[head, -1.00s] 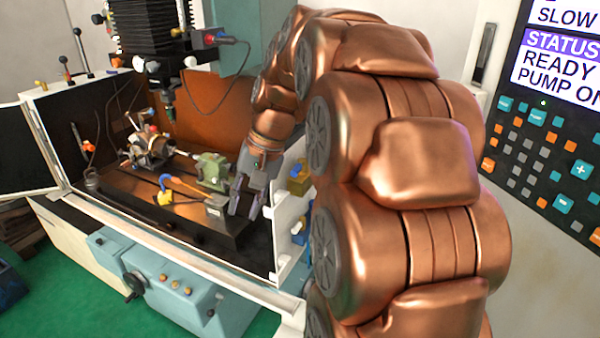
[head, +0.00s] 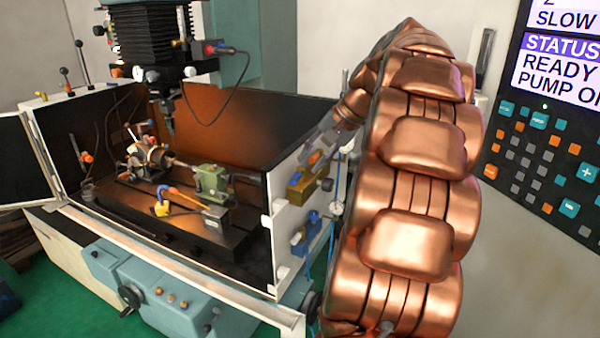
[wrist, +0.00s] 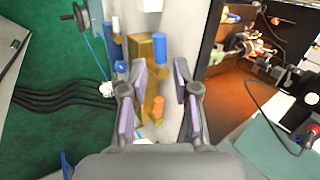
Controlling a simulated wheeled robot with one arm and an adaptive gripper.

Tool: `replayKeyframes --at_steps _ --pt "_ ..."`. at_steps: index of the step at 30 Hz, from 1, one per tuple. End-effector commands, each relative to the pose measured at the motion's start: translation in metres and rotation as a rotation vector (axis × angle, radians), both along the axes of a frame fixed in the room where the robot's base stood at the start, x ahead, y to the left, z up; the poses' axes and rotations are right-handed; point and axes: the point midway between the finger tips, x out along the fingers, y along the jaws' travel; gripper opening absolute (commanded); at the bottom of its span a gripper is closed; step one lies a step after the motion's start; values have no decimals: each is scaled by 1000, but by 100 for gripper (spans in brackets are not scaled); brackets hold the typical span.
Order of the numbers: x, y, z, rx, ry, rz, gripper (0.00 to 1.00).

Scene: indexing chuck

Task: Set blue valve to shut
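A brass valve block (head: 305,186) is on the outer side of the white machine wall. It has a blue knob (head: 327,185), which also shows as an upright blue cylinder in the wrist view (wrist: 159,46). An orange knob (wrist: 157,107) is on the brass near it. A separate blue fitting (head: 299,242) sits lower on the same wall. My gripper (wrist: 158,78) is open and empty; in the wrist view the blue knob appears just beyond the gap between its fingers, apart from them.
The machine enclosure (head: 215,115) holds a green vise-like block (head: 210,182) and a chuck (head: 148,157). Black hoses (wrist: 60,97) and a blue line (wrist: 93,55) show in the wrist view. A control panel (head: 545,140) stands at right.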

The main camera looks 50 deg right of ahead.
Motion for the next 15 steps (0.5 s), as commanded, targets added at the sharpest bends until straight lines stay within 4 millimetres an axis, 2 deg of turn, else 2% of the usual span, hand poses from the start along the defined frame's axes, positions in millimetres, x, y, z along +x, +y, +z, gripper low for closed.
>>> replayKeyframes --at_steps 15 --pt "26 13 -42 3 3 3 30"
